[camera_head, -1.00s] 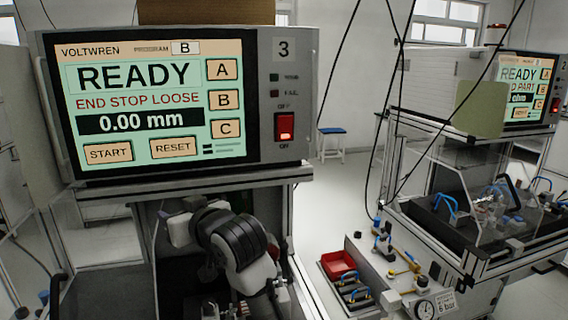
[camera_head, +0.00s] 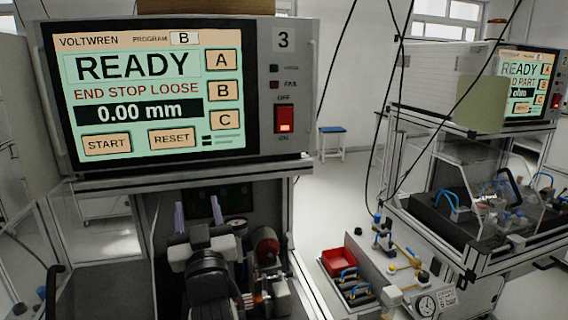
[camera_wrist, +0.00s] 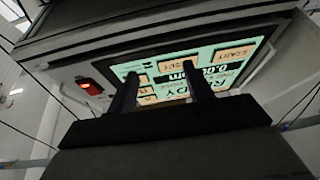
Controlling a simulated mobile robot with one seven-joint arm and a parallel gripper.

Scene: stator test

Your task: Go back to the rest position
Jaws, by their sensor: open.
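My gripper (camera_head: 198,213) is in the head view, in the open bay below the screen of station 3. Its two pale fingers point up and stand apart, with nothing visible between them. My arm rises from the bottom of the picture and hides part of the bay. In the wrist view my gripper (camera_wrist: 160,88) shows two dark fingers spread apart and empty. Past them is the station's screen (camera_wrist: 215,65), upside down and tilted.
The station 3 display (camera_head: 145,95) reads READY, END STOP LOOSE, 0.00 mm. Its red switch (camera_head: 284,119) is lit. A red bin (camera_head: 337,261) and station 2 (camera_head: 470,160) stand to the right.

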